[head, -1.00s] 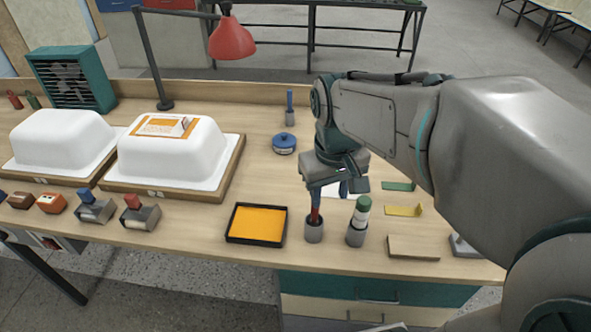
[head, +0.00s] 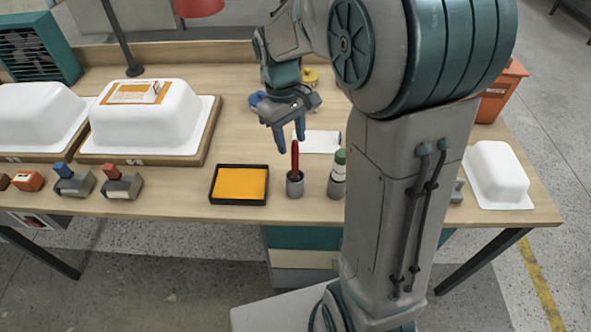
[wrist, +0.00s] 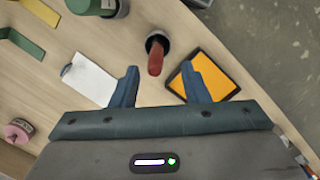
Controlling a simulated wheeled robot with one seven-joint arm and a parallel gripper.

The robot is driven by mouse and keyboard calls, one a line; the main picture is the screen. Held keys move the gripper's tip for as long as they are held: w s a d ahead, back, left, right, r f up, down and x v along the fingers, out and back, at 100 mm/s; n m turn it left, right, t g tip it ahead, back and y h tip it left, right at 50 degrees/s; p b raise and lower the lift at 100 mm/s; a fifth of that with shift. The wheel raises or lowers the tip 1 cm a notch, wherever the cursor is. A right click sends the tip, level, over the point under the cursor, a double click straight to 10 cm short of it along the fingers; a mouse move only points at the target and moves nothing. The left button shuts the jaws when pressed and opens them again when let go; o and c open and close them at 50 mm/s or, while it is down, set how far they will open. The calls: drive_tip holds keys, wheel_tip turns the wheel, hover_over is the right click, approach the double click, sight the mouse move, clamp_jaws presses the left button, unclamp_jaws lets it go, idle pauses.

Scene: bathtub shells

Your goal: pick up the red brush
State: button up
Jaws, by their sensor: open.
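The red brush (head: 295,157) stands upright in a small grey cup (head: 295,186) near the front edge of the table, with its red handle up. My gripper (head: 290,146) is open and empty, its two blue fingers pointing down just behind and above the brush handle. In the wrist view the red brush (wrist: 156,60) shows ahead of the gap between the open fingers (wrist: 158,80), apart from both. The cup (wrist: 157,42) shows around its base.
An orange pad in a black tray (head: 239,184) lies just left of the cup. A green-topped brush in a cup (head: 338,172) stands close on the right. A white sheet (head: 318,142) lies behind. White tub shells (head: 142,118) stand at left.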

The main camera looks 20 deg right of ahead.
hover_over(297, 173)
drive_tip(key=shift+w+a+f, duration=0.1)
drive_tip(key=shift+w+f, duration=0.1)
drive_tip(key=shift+f, duration=1.3)
drive_tip(key=shift+w+f, duration=0.2)
drive_tip(key=shift+f, duration=1.25)
clamp_jaws()
